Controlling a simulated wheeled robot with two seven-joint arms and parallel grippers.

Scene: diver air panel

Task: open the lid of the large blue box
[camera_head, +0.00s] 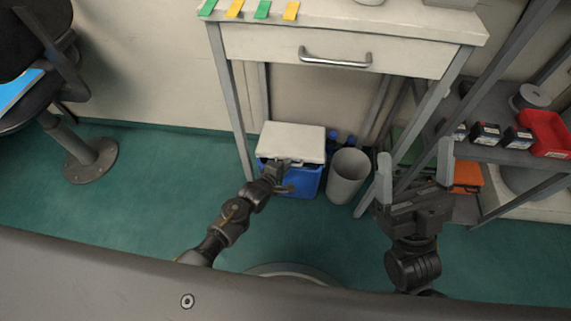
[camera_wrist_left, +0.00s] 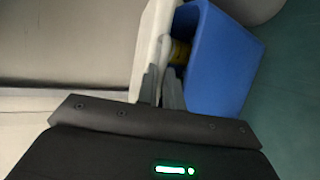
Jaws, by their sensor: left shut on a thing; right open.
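The large blue box (camera_head: 306,181) stands on the green floor under the white table. Its white lid (camera_head: 292,138) is raised and tilted at the back of the box. My left gripper (camera_head: 281,164) is shut on the lid's edge, in front of the box. In the left wrist view the fingers (camera_wrist_left: 162,88) grip the white lid (camera_wrist_left: 151,45), with the blue box (camera_wrist_left: 222,62) to the right. A gap shows between lid and box, with something yellow (camera_wrist_left: 180,52) inside. My right gripper (camera_head: 414,172) is open and empty, right of the bin.
A grey bin (camera_head: 348,176) stands close to the right of the box. The table's drawer (camera_head: 335,50) hangs above, with table legs on both sides. A shelf with a red tray (camera_head: 548,134) is at right. Floor left of the box is clear up to a chair (camera_head: 90,158).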

